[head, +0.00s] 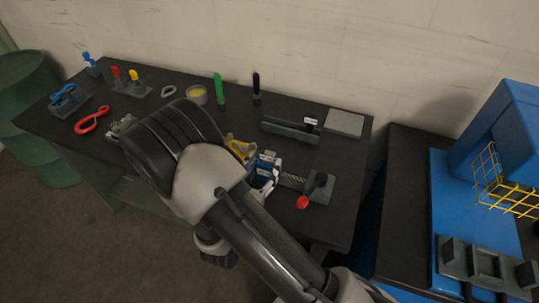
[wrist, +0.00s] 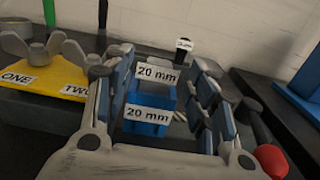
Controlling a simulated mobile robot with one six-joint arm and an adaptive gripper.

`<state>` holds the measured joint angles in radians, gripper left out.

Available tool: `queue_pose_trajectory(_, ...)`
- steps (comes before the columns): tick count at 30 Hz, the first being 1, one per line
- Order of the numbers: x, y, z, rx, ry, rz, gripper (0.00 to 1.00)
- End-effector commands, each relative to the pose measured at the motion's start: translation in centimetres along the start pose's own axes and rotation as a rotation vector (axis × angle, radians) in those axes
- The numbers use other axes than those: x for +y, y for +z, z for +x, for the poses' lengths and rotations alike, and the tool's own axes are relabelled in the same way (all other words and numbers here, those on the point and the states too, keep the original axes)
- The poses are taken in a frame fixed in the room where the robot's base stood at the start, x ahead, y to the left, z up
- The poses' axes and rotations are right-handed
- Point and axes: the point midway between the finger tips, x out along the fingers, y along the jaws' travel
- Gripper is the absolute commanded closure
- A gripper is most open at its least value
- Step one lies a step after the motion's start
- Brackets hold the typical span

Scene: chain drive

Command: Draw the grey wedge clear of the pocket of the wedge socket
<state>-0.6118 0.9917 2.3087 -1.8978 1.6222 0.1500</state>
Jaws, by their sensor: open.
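In the wrist view a blue block (wrist: 149,115) with a white "20 mm" label stands between my fingers; I take it for the wedge socket. A second "20 mm" label (wrist: 157,73) sits just above and behind it, probably on the grey wedge, whose body I cannot make out clearly. My gripper (wrist: 163,80) is open, one finger on each side of these labelled parts. Whether the pads touch them I cannot tell. In the head view my gripper (head: 265,171) is partly hidden behind my arm, at the bench's right part.
A yellow plate (wrist: 40,78) with wing nuts marked ONE and TWO lies close left. A grey block with a lever and red knob (head: 303,202) stands close right. A long grey channel (head: 289,130) lies behind. Green and black upright handles stand further back.

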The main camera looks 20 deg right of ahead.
Motion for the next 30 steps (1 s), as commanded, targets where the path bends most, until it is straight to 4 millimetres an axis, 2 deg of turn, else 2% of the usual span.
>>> queue_pose_trajectory(3,-0.1,-0.1,2.3,-0.001,-0.005,0.003,0.48)
queue_pose_trajectory(10,0.0,0.0,4.9,0.0,-0.002,0.002,0.48)
queue_pose_trajectory(22,0.0,0.0,5.4,0.0,0.0,0.001,0.49)
queue_pose_trajectory(30,0.0,0.0,5.4,0.0,0.0,0.001,0.67)
